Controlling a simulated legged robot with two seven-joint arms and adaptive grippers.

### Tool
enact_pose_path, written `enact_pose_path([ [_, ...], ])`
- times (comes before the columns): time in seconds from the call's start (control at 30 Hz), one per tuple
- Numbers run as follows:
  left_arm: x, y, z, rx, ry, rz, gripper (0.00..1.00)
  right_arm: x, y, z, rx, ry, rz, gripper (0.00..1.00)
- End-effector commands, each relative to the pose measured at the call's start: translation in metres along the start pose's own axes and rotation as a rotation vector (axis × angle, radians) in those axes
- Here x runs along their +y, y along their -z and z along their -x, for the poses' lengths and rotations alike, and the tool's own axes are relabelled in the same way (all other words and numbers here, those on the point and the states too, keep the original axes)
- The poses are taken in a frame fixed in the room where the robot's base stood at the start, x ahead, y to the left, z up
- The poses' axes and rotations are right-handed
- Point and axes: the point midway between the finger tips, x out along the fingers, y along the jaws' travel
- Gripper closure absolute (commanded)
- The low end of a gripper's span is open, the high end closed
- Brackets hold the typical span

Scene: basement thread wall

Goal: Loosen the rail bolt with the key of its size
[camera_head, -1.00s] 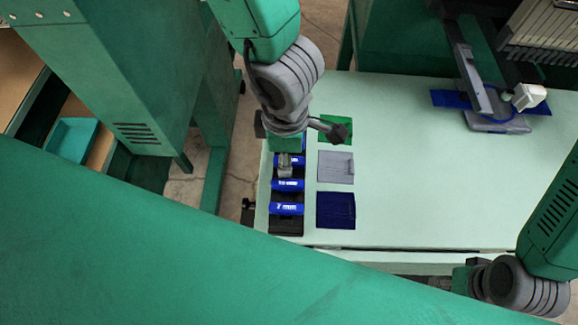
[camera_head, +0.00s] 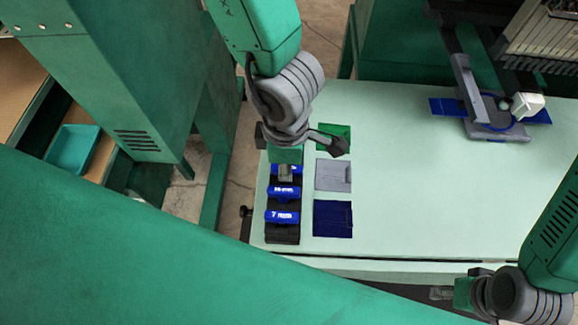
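A black rack (camera_head: 282,236) at the table's left edge holds blue-labelled pieces, apparently keys; the nearest label (camera_head: 283,216) starts with a 7, and another blue label (camera_head: 285,191) lies behind it. My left gripper (camera_head: 285,174) points down over the rack's far part, its grey tip at the farthest visible blue label. Its finger gap is hidden, so I cannot tell whether it holds anything. My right gripper (camera_head: 441,293) is low at the right, by the table's front edge, small and partly hidden. I cannot make out the rail bolt.
Green (camera_head: 335,134), grey (camera_head: 333,175) and dark blue (camera_head: 333,218) squares lie right of the rack. The pale table (camera_head: 420,190) is clear between. A teal bin (camera_head: 73,149) sits left.

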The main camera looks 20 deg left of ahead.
Motion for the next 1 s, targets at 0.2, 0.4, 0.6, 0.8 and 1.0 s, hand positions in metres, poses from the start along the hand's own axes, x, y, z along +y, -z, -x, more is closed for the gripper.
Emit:
enact_pose_path([
  [0.2, 0.000, 0.000, 0.013, -0.004, 0.000, 0.000, 1.00, 0.000, 0.001, 0.014, 0.000, 0.000, 0.000, 0.60],
  [0.4, 0.000, -0.001, 0.022, -0.004, -0.001, 0.001, 1.00, 0.000, 0.001, 0.024, 0.000, 0.000, 0.000, 0.60],
  [0.6, 0.000, -0.001, 0.031, -0.004, 0.000, 0.001, 1.00, 0.000, 0.002, 0.034, 0.000, 0.000, 0.000, 0.60],
  [0.8, 0.000, -0.001, 0.039, -0.005, 0.000, 0.001, 1.00, 0.000, 0.003, 0.044, 0.000, 0.000, 0.000, 0.60],
  [1.0, 0.000, -0.001, 0.048, -0.005, -0.001, 0.000, 1.00, 0.000, 0.003, 0.054, 0.000, 0.000, 0.000, 0.60],
])
